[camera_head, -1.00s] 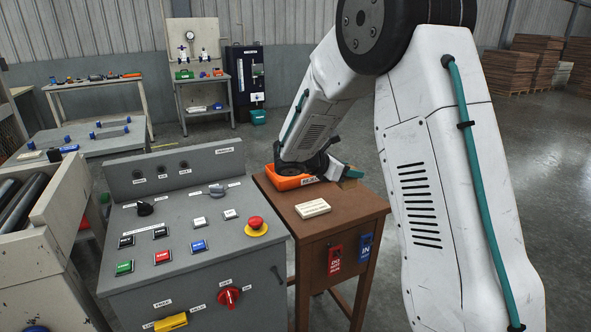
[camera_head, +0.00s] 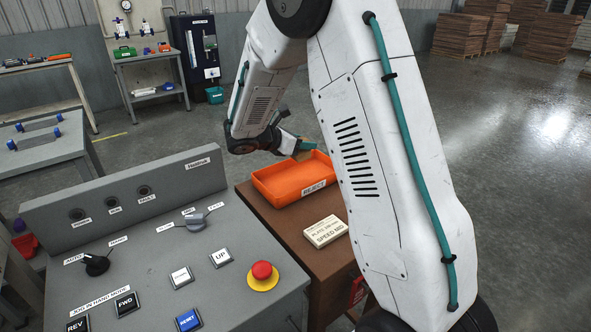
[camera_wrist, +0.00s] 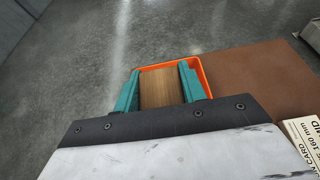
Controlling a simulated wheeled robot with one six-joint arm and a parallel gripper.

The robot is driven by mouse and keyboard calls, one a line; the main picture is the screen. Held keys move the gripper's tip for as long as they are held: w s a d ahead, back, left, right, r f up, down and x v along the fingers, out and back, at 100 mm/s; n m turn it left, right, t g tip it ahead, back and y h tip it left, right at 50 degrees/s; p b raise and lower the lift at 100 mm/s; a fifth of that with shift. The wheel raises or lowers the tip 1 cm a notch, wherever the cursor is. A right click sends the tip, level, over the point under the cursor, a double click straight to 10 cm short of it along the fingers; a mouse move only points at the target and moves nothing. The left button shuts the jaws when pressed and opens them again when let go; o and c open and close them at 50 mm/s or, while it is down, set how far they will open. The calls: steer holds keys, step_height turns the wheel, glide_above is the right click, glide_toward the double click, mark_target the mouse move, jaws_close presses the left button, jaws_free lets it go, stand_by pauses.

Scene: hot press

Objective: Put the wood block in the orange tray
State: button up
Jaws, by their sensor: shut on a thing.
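The wood block (camera_wrist: 160,88) is clamped between the two teal fingers of my gripper (camera_wrist: 158,76) in the wrist view. In the head view, my gripper (camera_head: 299,144) is at the far side of the orange tray, and a small part of the block (camera_head: 307,146) shows at its tip. The orange tray (camera_head: 277,193) sits on a brown table and carries a REJECT label. In the wrist view, the tray's rim (camera_wrist: 202,74) shows behind and to the right of the block; the block and fingers hide much of the tray. The block's height above the tray is hard to tell.
A cream card (camera_head: 326,231) lies on the brown table (camera_head: 285,229) in front of the tray. A grey control panel (camera_head: 135,245) with an emergency stop button (camera_head: 262,271) stands at the left. Open floor lies behind the table.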

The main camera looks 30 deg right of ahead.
step_height(320, 180, down, 8)
steer(key=shift+r, duration=0.1)
stand_by(0.4)
steer(key=o, duration=1)
